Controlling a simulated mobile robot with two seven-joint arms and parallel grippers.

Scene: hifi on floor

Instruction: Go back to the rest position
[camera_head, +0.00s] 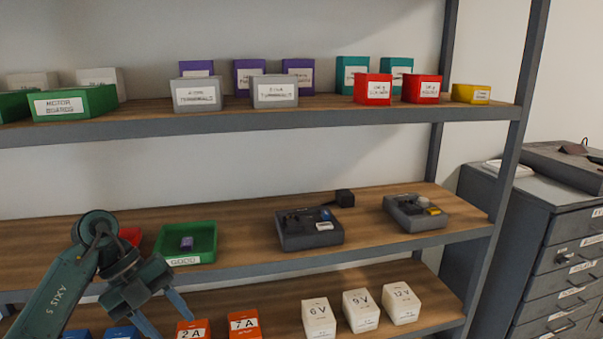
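My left gripper (168,322) comes in from the left on a green-grey arm, in front of the shelf unit. Its two fingers point down and stand apart, with nothing seen between them. The lower tip is near the bottom edge of the picture. The green tray (205,228) labelled GOOD is behind and to the right of the gripper on the middle shelf, holding a small purple item (187,243). A red container (130,235) is mostly hidden behind my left wrist. My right gripper is out of view.
The middle shelf (250,215) also holds two dark trays (309,240) (415,213) with small parts. Labelled boxes line the upper shelf (140,113). White boxes (318,318) and orange boxes (245,324) stand on the lower shelf. A grey drawer cabinet (550,250) stands at right.

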